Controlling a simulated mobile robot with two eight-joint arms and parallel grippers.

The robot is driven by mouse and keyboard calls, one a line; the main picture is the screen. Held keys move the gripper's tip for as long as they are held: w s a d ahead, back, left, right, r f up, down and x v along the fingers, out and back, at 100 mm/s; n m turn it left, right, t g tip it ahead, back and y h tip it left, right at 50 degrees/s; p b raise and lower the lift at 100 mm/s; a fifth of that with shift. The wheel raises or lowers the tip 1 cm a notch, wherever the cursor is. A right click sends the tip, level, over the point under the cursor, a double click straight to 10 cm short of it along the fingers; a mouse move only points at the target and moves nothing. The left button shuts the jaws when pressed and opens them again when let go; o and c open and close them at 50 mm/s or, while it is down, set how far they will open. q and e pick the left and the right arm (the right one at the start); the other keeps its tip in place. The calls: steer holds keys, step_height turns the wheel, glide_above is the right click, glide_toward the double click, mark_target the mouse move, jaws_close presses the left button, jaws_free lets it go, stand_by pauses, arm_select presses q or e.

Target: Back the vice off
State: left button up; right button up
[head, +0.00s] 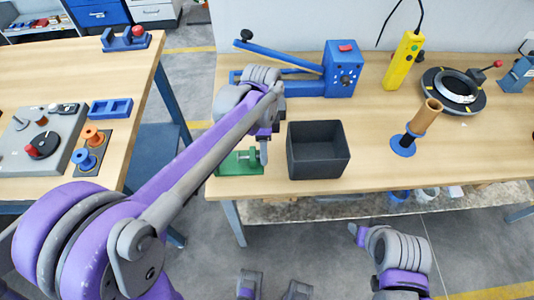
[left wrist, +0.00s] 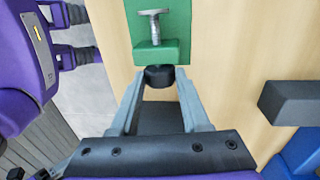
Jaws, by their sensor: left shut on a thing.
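The small green vice (head: 240,162) stands at the left front edge of the right-hand workbench. In the left wrist view, its green block, a metal screw with a flat round end (left wrist: 155,30) and a black knob (left wrist: 159,76) show at the top. My left gripper (left wrist: 159,78) is closed on the black knob, one finger on each side of it. In the head view, my left arm reaches over the bench and partly hides the vice and the gripper.
A black open box (head: 318,172) stands close to the right of the vice. Behind is a blue lever device (head: 343,68). Further right are a yellow pendant (head: 403,60), a brown tube on a blue base (head: 425,118) and a black ring (head: 453,90). Another bench (head: 50,75) stands at left.

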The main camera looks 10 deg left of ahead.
arm_select(q)
steer(key=shift+s+t, duration=0.15)
steer(key=shift+t, duration=0.55)
steer(key=shift+s+d+t+y+p, duration=0.1)
steer(key=shift+s+t+y+p, duration=0.15)
steer(key=shift+t, duration=0.35)
steer(key=shift+s+d+t+y+p, duration=0.15)
steer(key=shift+t+y, duration=0.1)
steer(key=shift+t, duration=0.35)
steer(key=shift+a+t, duration=0.1)
steer(key=shift+t, duration=0.4)
